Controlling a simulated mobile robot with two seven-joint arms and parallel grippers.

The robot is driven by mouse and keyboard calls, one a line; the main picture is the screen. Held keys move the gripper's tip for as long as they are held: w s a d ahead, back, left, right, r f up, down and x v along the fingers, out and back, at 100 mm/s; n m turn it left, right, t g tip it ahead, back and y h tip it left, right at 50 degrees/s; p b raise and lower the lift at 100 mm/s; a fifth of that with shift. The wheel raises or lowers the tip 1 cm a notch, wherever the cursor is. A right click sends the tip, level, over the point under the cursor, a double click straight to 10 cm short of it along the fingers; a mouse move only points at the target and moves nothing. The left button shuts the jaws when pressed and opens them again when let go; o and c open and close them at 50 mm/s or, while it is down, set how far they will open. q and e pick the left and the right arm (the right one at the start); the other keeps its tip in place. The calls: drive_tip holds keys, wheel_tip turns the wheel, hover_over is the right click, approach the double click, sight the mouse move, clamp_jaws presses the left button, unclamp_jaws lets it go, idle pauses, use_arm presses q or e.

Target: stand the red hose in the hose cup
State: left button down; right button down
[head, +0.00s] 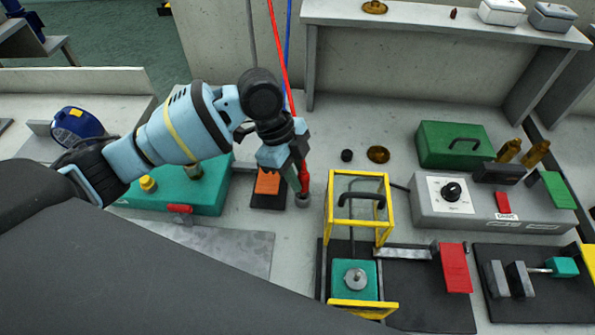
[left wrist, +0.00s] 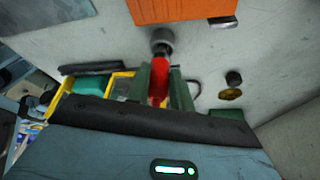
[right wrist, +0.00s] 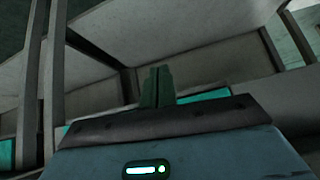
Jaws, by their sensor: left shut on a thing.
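The red hose (head: 280,50) runs down from the top of the head view to my left gripper (head: 299,172). My left gripper is shut on the red hose, which also shows between its green fingers in the left wrist view (left wrist: 159,82). The small grey hose cup (head: 302,201) stands on the bench right under the gripper; it shows in the left wrist view too (left wrist: 162,38). The hose's lower end meets the cup's mouth; how deep it sits I cannot tell. My right gripper (right wrist: 157,86) has its fingers together, with nothing seen between them.
An orange-and-black block (head: 267,183) lies just left of the cup. A yellow frame (head: 358,178) stands close on the right. A teal case (head: 205,190) is at left. A blue hose (head: 288,40) hangs beside the red one. Bench behind the cup is mostly clear.

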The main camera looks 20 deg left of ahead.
use_arm(q)
drive_tip(key=shift+f, duration=0.65)
use_arm(e)
drive_tip(key=shift+s+f, duration=0.2)
drive_tip(key=shift+s, duration=0.05)
use_arm(q)
drive_tip(key=c, duration=1.1)
unclamp_jaws()
drive_tip(key=shift+c, duration=0.2)
drive_tip(key=shift+o, duration=0.4)
drive_tip(key=shift+o, duration=1.1)
drive_tip(key=shift+r, duration=0.1)
use_arm(e)
drive_tip(key=shift+w, duration=0.1)
use_arm(q)
drive_tip(key=shift+r+p, duration=2.05)
drive_tip(key=shift+r, duration=1.45)
use_arm(e)
drive_tip(key=w+r+t, duration=0.1)
drive_tip(key=w+r, duration=0.4)
drive_tip(key=r, duration=0.1)
drive_tip(key=shift+r+t, duration=0.3)
drive_tip(key=shift+r, duration=0.1)
